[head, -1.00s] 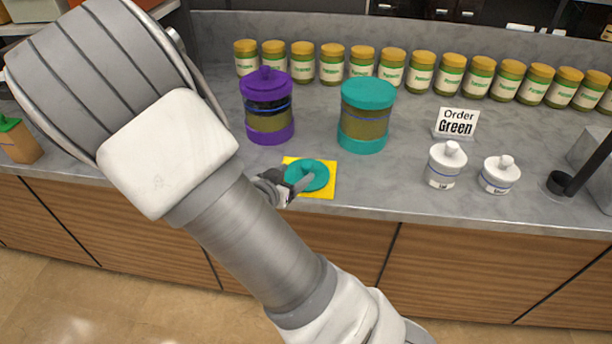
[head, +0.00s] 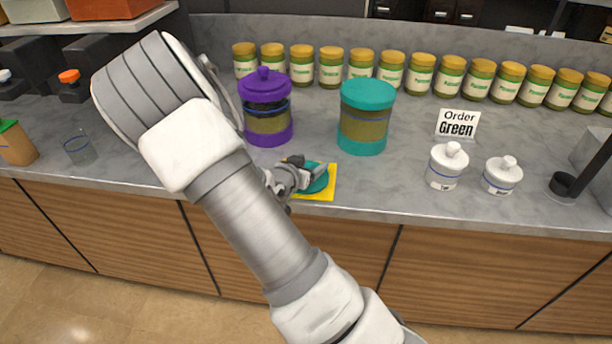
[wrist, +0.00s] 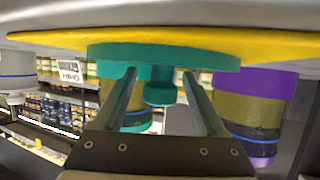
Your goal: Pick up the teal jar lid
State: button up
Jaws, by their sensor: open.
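The teal jar lid (head: 319,183) lies flat on a yellow square (head: 328,194) near the counter's front edge, partly hidden by my gripper (head: 312,172). In the wrist view, which is upside down, the lid (wrist: 215,58) shows its round knob (wrist: 160,93) between the two fingers of my gripper (wrist: 158,76). The fingers are open, one on each side of the knob, with a visible gap to each. A teal jar (head: 363,133) with no knob on top stands behind the lid.
A purple jar (head: 267,88) with a knobbed lid stands behind and left. Two white lidded pots (head: 446,167) stand right, near an "Order Green" sign (head: 457,123). A row of yellow-capped jars (head: 421,73) lines the back. The counter between lid and pots is clear.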

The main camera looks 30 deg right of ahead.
grip_shut()
dwell(0.4)
